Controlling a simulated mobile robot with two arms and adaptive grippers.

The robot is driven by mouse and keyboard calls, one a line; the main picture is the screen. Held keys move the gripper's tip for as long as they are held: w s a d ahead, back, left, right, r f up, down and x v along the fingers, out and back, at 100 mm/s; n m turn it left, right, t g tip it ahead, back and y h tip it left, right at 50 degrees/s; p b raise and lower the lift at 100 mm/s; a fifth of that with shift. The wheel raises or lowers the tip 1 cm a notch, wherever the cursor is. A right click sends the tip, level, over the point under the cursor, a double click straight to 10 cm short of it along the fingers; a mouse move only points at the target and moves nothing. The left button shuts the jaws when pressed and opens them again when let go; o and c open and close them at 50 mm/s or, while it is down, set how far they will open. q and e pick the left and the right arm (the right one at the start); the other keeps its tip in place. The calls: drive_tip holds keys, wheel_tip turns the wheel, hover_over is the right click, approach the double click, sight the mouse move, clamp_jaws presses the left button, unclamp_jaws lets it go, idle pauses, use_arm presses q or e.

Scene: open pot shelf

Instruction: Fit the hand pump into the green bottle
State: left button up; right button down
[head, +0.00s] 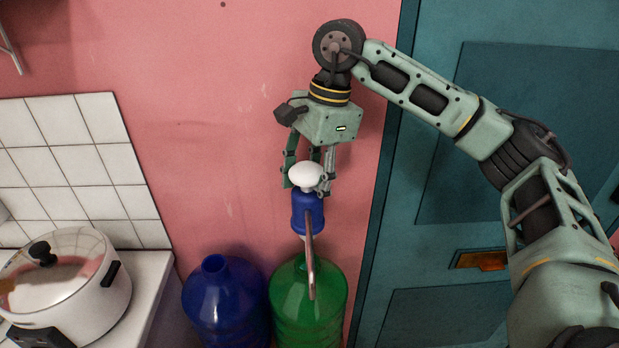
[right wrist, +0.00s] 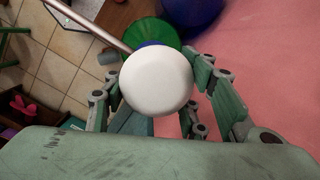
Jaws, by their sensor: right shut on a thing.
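The hand pump (head: 306,214) has a white rounded top, a blue body and a long metal spout that points down toward the viewer. My right gripper (head: 308,178) is shut on the pump near its white top. In the right wrist view the white top (right wrist: 156,78) sits between the fingers (right wrist: 155,95). The green bottle (head: 290,302) stands upright below the pump, and part of it also shows in the right wrist view (right wrist: 150,32). The pump's lower end is close above the bottle's neck; the spout hides part of the bottle. I cannot tell whether they touch. My left gripper is not in view.
A blue bottle (head: 222,305) stands just left of the green one. A teal door (head: 440,240) is at the right, and a pink wall is behind.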

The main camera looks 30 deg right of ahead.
drive_tip(key=shift+f+b, duration=2.55)
drive_tip(key=shift+f, duration=1.1)
drive_tip(key=shift+f, duration=0.15)
drive_tip(key=shift+f+b, duration=1.25)
drive_tip(key=shift+f, duration=0.05)
drive_tip(key=shift+f, duration=0.1)
drive_tip(key=shift+f+b, duration=0.25)
drive_tip(key=shift+b, duration=0.15)
drive_tip(key=shift+f+b, duration=0.3)
drive_tip(key=shift+s, duration=0.2)
drive_tip(key=shift+f+b, duration=0.35)
drive_tip(key=c, duration=0.8)
unclamp_jaws()
